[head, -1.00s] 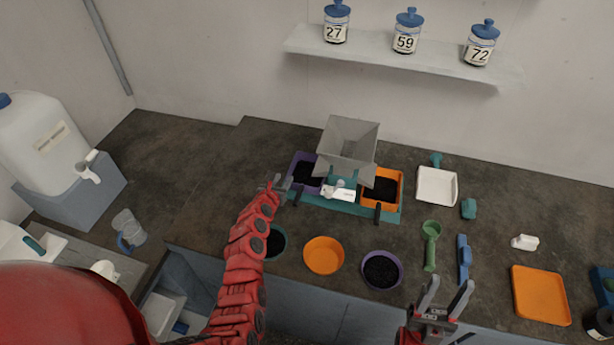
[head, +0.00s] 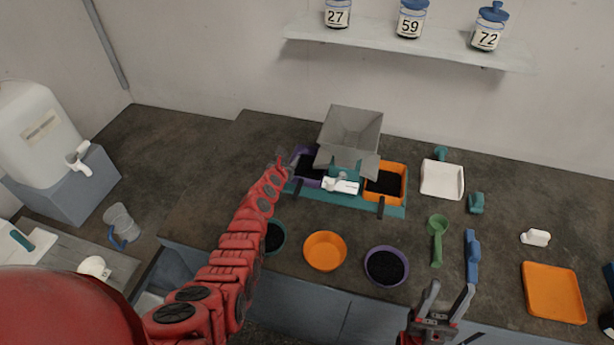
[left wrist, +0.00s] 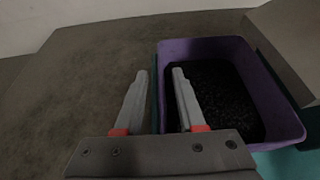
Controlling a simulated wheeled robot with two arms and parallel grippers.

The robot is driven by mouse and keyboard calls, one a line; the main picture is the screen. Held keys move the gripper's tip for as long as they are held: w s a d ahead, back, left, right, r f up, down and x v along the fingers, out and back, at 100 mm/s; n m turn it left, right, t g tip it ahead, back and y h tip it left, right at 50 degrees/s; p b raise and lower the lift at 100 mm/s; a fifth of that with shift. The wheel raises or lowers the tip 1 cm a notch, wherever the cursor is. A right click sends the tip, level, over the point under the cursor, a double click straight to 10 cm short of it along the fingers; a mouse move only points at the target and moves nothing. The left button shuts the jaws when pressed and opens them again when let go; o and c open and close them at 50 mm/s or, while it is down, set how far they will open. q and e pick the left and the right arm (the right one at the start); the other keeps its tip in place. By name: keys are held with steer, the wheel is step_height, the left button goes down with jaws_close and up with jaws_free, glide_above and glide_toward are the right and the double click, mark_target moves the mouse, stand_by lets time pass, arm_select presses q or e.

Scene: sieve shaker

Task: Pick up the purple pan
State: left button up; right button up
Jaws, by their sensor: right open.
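The purple pan (head: 299,170) is a rectangular tray holding dark granules, at the left end of the teal shaker base (head: 345,197). Part of it is hidden by the grey hopper and my left gripper. In the left wrist view the purple pan (left wrist: 284,112) fills the right half. My left gripper (head: 287,158) is at the pan's left side. In the left wrist view its fingers (left wrist: 160,82) are open, one on each side of the pan's left wall, with nothing visibly gripped; contact cannot be told. My right gripper (head: 447,293) is open and empty near the counter's front edge.
The grey hopper (head: 350,130) stands over the shaker, with an orange pan (head: 400,172) at its right end. A teal bowl (head: 276,238), an orange bowl (head: 325,251) and a purple bowl (head: 386,267) stand in front. The counter left of the shaker is clear.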

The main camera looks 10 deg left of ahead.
arm_select(q)
jaws_close()
steer(key=shift+w+r, duration=0.1)
stand_by(1.4)
